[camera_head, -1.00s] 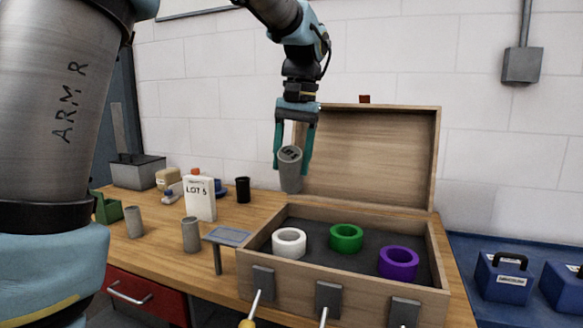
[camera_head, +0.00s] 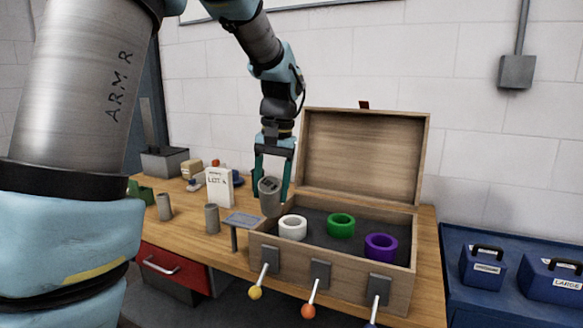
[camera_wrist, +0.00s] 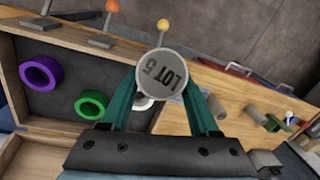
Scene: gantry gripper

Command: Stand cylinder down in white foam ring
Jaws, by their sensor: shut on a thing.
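My gripper (camera_head: 271,184) is shut on a grey metal cylinder (camera_head: 269,199), holding it near upright with a slight tilt, above the left end of the open wooden box. In the wrist view the cylinder's top (camera_wrist: 161,73) reads "LOT 5" between the teal fingers. The white foam ring (camera_head: 293,228) lies in the box on the dark lining, just right of and below the cylinder in the head view. In the wrist view the white ring (camera_wrist: 144,103) is mostly hidden behind the cylinder and fingers. The cylinder is apart from the ring.
A green ring (camera_head: 341,225) and a purple ring (camera_head: 381,246) lie in the wooden box (camera_head: 330,269), its lid open behind. Levers stand at its front. Left are a small grey stand (camera_head: 243,219), two grey cylinders (camera_head: 212,219) and a white "LOT" container (camera_head: 219,187).

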